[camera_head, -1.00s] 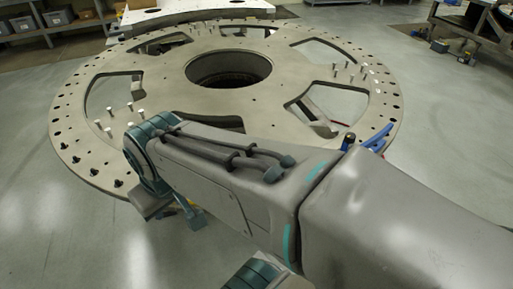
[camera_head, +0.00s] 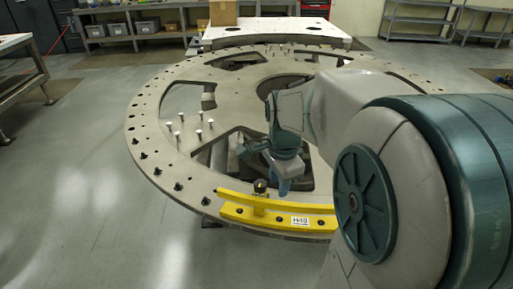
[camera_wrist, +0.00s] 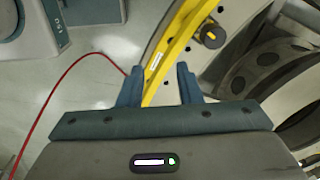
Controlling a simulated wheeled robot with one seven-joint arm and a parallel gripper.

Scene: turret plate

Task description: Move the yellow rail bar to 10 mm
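The yellow rail bar (camera_head: 235,212) lies along the near rim of the round grey turret plate (camera_head: 160,160) in the head view. It has a white label and a dark knob (camera_head: 260,187) on its plate-centre side. In the wrist view the bar (camera_wrist: 176,45) runs diagonally, its lower end showing between my fingers, and the knob (camera_wrist: 211,36) is to its right. My gripper (camera_wrist: 160,68) is open and empty. In the head view my gripper (camera_head: 285,185) hangs beyond the bar, over the plate's opening, seemingly apart from it. My arm hides the bar's right end. No millimetre scale is readable.
White-topped pins (camera_head: 198,114) stand on the plate at left, and black knobs (camera_head: 158,170) line its left rim. A white table (camera_head: 280,35) adjoins the far side. A red cable (camera_wrist: 62,78) lies on the floor at left in the wrist view. Floor left of the plate is clear.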

